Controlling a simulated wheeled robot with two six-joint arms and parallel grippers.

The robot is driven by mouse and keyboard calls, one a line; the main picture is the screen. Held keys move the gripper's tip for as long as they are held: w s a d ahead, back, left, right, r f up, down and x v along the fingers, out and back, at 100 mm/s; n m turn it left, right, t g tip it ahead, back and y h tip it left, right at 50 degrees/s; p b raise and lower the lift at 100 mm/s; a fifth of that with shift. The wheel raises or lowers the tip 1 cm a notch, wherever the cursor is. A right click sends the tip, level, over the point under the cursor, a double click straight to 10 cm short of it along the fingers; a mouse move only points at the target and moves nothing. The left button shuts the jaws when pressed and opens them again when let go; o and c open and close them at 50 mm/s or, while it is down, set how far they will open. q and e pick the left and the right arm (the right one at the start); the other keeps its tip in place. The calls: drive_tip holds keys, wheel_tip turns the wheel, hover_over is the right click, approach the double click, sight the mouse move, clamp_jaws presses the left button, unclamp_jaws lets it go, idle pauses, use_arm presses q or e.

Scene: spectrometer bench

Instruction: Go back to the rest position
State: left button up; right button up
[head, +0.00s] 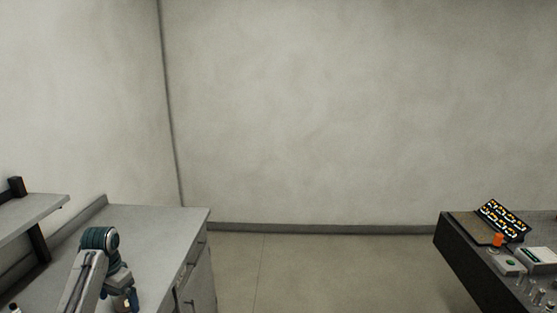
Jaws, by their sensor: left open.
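My left arm comes in at the bottom left, in front of the grey counter (165,225). My left gripper (124,304) points down at the lower edge of the picture and is open. Its fingertips are small and partly cut off, and I cannot make out clearly what lies around them. My right arm and gripper are not in view.
A shelf (40,203) stands at the far left above the counter. At the right, a dark-sided bench (462,262) bears a panel with lit digits (503,219), an orange item (497,240) and several small things. Open floor (320,270) lies between counter and bench.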

use_arm(q)
drive_tip(key=s+d+f+t, duration=0.1)
drive_tip(key=s+d+f, duration=0.45)
drive_tip(key=s, duration=0.25)
drive_tip(key=s+d+f, duration=0.4)
drive_tip(key=s+f, duration=0.3)
drive_tip(key=s, duration=0.1)
drive_tip(key=s+d+r+n+t, duration=0.15)
drive_tip(key=s+d, duration=0.25)
drive_tip(key=s, duration=0.7)
drive_tip(key=s+d+r+n+t, duration=0.15)
drive_tip(key=s+d, duration=0.25)
drive_tip(key=s, duration=0.8)
drive_tip(key=a+f+g+b, duration=0.25)
drive_tip(key=f+b, duration=0.55)
drive_tip(key=f, duration=3)
drive_tip(key=s+a+f+b, duration=0.1)
drive_tip(key=s+f+b, duration=0.2)
drive_tip(key=s+f, duration=0.6)
drive_tip(key=s+a+f+b, duration=0.1)
drive_tip(key=s+f+b, duration=0.2)
drive_tip(key=s+f, duration=0.6)
wheel_tip(320, 180, down, 8)
drive_tip(key=shift+s+b, duration=0.15)
drive_tip(key=shift+b, duration=0.15)
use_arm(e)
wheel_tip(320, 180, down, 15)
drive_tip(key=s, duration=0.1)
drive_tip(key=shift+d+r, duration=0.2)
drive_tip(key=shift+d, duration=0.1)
